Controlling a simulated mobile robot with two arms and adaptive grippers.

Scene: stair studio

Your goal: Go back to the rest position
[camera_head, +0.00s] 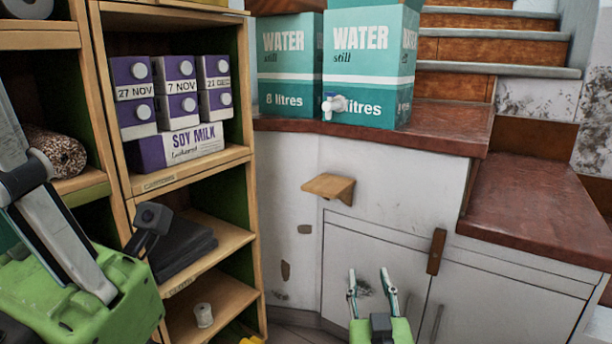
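My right gripper (369,282) is at the bottom centre. Its two thin fingers point up and stand apart, with nothing between them, in front of the white cabinet doors. My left gripper (62,238) is large and close at the lower left, with a green body and grey links rising to the left edge. Its fingertips do not show clearly, so I cannot tell whether it is open. It overlaps the wooden shelf unit in the picture.
Two water boxes (372,65) stand on the brown counter (440,128). A small wooden ledge (329,186) juts from the white cabinet. Stairs (490,47) rise behind.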

